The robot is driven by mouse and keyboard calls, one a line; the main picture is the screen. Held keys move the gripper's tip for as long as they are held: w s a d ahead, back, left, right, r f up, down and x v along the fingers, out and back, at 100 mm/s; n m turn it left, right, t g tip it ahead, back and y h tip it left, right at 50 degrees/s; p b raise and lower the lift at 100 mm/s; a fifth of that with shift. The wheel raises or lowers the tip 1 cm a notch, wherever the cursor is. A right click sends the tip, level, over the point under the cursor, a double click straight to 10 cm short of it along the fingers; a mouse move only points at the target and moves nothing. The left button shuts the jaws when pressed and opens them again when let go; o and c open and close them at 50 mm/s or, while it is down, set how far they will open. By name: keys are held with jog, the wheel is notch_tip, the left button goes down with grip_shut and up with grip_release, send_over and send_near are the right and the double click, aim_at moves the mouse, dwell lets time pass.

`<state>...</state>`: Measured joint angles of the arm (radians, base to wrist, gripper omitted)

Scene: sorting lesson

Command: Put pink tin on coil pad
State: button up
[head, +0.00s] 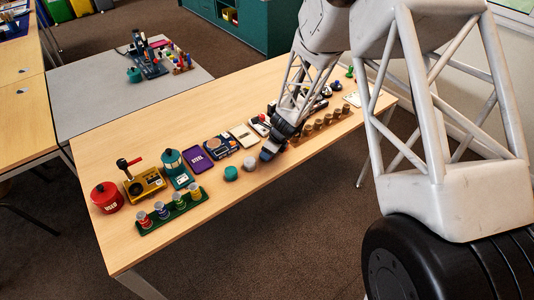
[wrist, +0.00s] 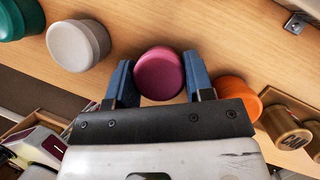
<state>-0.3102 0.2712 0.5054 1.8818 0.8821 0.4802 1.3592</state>
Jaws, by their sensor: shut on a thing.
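The pink tin (wrist: 160,73) shows in the wrist view as a round, dark pink lid. My gripper (wrist: 158,85) is shut on it, with a blue finger at each side. In the head view my gripper (head: 270,151) is low over the table's middle and hides the tin. I cannot tell whether the tin touches the table. A dark blue pad with a copper-coloured round (head: 216,145), which looks like the coil pad, lies left of my gripper in the head view, between the purple STEEL pad (head: 199,160) and a cream pad (head: 243,135).
A white tin (wrist: 78,45) and a green tin (wrist: 18,18) stand left of the pink one in the wrist view. An orange tin (wrist: 236,93) is close beside the right finger. Brass-coloured cylinders (wrist: 285,127) stand beyond. The table front (head: 235,195) is clear.

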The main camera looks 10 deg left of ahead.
jog(key=shift+r, duration=0.15)
jog(key=shift+r, duration=0.45)
jog(key=shift+s+d+r, duration=0.1)
jog(key=shift+s+r, duration=0.05)
jog(key=shift+r, duration=0.45)
jog(key=shift+s+d+r, duration=0.1)
jog(key=shift+s+r, duration=0.05)
jog(key=shift+r, duration=0.45)
jog(key=s+d, duration=0.2)
jog(key=s, duration=0.5)
jog(key=s+d+r, duration=0.1)
jog(key=s+d, duration=0.2)
jog(key=s, duration=0.4)
jog(key=shift+d+r, duration=0.2)
jog(key=shift+d, duration=0.15)
jog(key=shift+s, duration=0.15)
jog(key=shift+a, duration=0.1)
jog(key=w+a+r+n, duration=0.1)
jog(key=a+n, duration=0.1)
jog(key=a, duration=0.4)
jog(key=w+a+r+n+g, duration=0.1)
jog(key=a+n, duration=0.1)
jog(key=a, duration=0.4)
jog(key=w+a+r+n, duration=0.1)
jog(key=a+n, duration=0.1)
jog(key=a, duration=0.4)
jog(key=shift+w+n+g, duration=0.4)
jog(key=shift+w, duration=0.1)
